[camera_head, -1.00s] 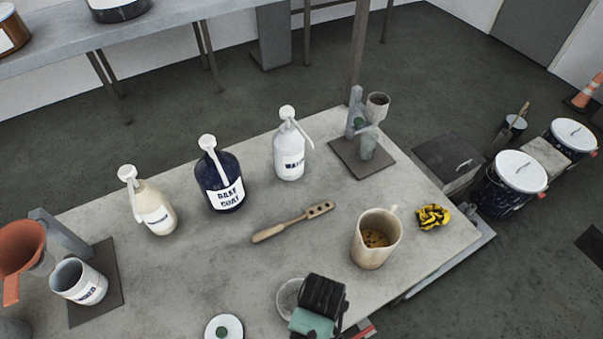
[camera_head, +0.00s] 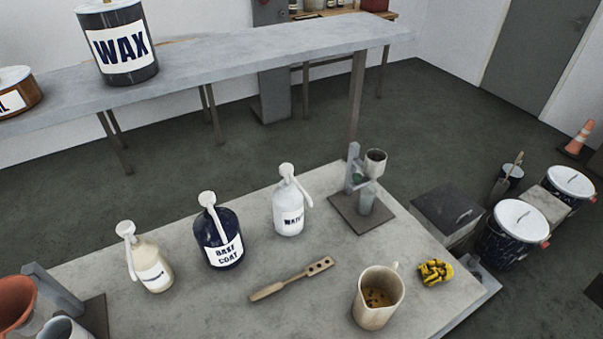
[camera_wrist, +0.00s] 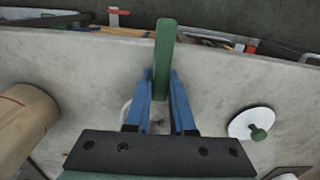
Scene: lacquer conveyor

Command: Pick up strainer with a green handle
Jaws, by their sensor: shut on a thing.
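In the wrist view, my gripper (camera_wrist: 161,84) has its two blue fingers shut on a green handle, the strainer's handle (camera_wrist: 165,45). The handle sticks out past the fingertips toward the top of the picture. A pale rounded shape shows behind the fingers; it may be the strainer's bowl, but the fingers mostly hide it. Whether the strainer is clear of the table cannot be told. Neither the gripper nor the strainer shows in the head view.
A white lid with a green knob (camera_wrist: 250,123) lies right of my gripper. A beige jug (camera_head: 378,298), a wooden paddle (camera_head: 291,278), a yellow cloth (camera_head: 435,271) and several labelled bottles, one dark blue (camera_head: 218,236), stand or lie on the grey table (camera_head: 215,300).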

